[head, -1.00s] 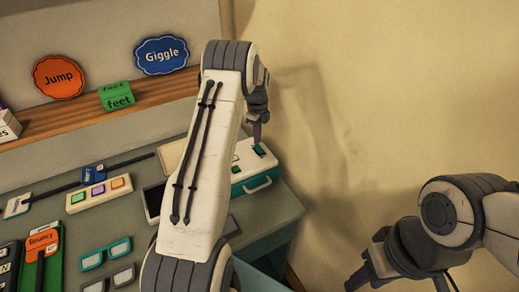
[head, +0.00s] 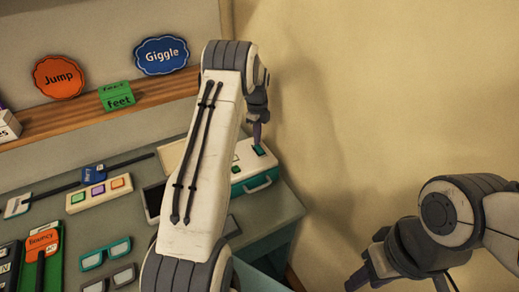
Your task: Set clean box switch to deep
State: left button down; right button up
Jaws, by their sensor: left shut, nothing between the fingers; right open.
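A white and teal box (head: 257,184) with a handle on its front stands at the back right corner of the table, and I take it to be the clean box. Small green parts show on its top, one (head: 258,150) close to my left gripper. The switch's setting and any label are too small to read. My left gripper (head: 257,142) is shut and empty, pointing down over the box's top; I cannot tell whether it touches. My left forearm hides the box's left side. My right gripper (head: 361,280) is open and empty at the lower right, away from the box.
Glasses (head: 105,254), a panel with coloured buttons (head: 99,193) and orange and green cards (head: 42,243) lie on the left of the table. A wooden shelf (head: 70,128) holds signs and a green block (head: 115,96). A bare wall (head: 400,100) is close behind and right.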

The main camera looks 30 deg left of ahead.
pick_arm(q)
jog(key=shift+f+b, duration=0.55)
jog(key=shift+f, duration=0.5)
dwell(0.4)
jog(key=shift+r, duration=0.1)
jog(key=shift+r+p, duration=2.5)
jog(key=shift+r, duration=0.95)
